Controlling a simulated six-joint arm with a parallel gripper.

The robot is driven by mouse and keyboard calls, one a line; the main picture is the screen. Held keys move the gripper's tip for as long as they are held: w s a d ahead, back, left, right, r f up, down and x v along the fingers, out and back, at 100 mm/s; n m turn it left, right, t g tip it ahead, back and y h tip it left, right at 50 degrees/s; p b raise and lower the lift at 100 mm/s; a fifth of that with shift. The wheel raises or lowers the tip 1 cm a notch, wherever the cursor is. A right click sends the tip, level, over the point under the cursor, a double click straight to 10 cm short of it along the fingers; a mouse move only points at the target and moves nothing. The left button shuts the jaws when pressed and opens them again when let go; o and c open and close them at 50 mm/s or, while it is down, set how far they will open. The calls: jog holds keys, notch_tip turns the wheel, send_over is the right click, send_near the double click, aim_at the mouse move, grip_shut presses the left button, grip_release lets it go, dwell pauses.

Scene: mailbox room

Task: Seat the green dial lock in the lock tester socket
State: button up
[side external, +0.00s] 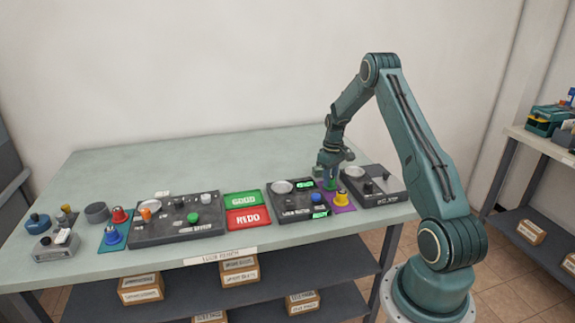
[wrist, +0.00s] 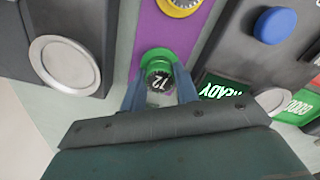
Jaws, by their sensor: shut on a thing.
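The green dial lock (wrist: 157,60) has a green body and a dark dial with white digits. In the wrist view it sits between my gripper's fingers (wrist: 162,92), over the purple mat (wrist: 148,30). My gripper (side external: 331,176) is shut on it, pointing down at the mat's far end. I cannot tell whether the lock still touches the mat. In the side view only a little green of the lock shows below the fingers. The dark panel left of the mat (side external: 290,203) has lit green displays, a blue button and a pale round disc; it seems to be the lock tester. I cannot make out its socket.
A yellow dial lock (side external: 353,199) stands nearer on the purple mat. Another dark panel (side external: 376,186) is close on the right. Green GOOD and red REDO mats (side external: 248,218) lie left of the tester. A larger panel (side external: 178,231) with knobs stands farther left. The table's back is clear.

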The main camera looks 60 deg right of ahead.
jog(key=shift+r, duration=2)
jog(key=w+a+r, duration=0.1)
jog(key=w+a, duration=0.3)
jog(key=w+a+r, duration=0.1)
jog(key=w+a, duration=0.3)
jog(key=w+a+r, duration=0.2)
jog(key=w+a, duration=0.2)
jog(key=shift+w, duration=0.3)
jog(key=shift+f, duration=0.1)
jog(key=shift+f, duration=2.05)
jog(key=shift+f, duration=0.75)
